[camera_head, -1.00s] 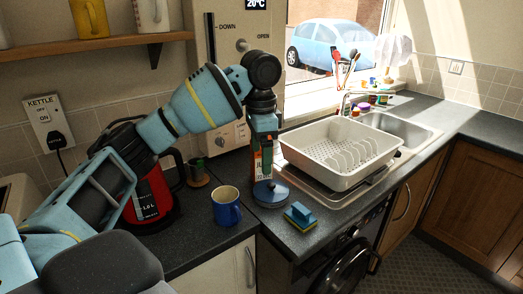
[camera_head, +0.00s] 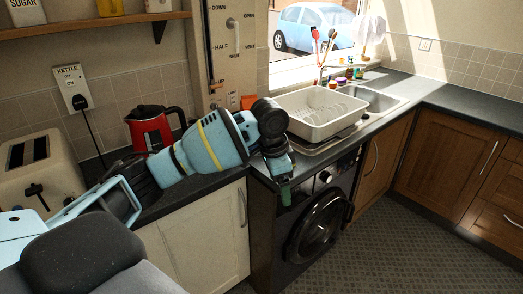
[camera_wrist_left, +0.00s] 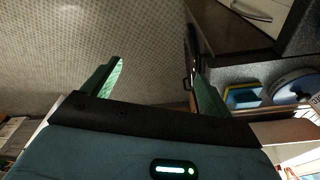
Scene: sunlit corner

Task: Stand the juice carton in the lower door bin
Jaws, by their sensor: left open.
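My left gripper (camera_head: 284,192) hangs in front of the counter edge, above the floor by the dark washing machine. In the left wrist view its two green fingers (camera_wrist_left: 162,82) are apart with nothing between them. An orange patch (camera_head: 248,101) shows just above my forearm on the counter; it looks like the top of the juice carton, with the rest hidden behind my arm. A pale, orange-marked piece at the right edge of the wrist view may be the carton too. The lower door bin is in neither view. My right gripper is not in view.
A white dish rack (camera_head: 315,112) stands by the sink. A red kettle (camera_head: 152,130) and cream toaster (camera_head: 40,170) stand left on the counter. The wrist view shows a round blue-grey lid (camera_wrist_left: 292,84) and a sponge (camera_wrist_left: 244,97). The floor (camera_head: 385,245) is clear.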

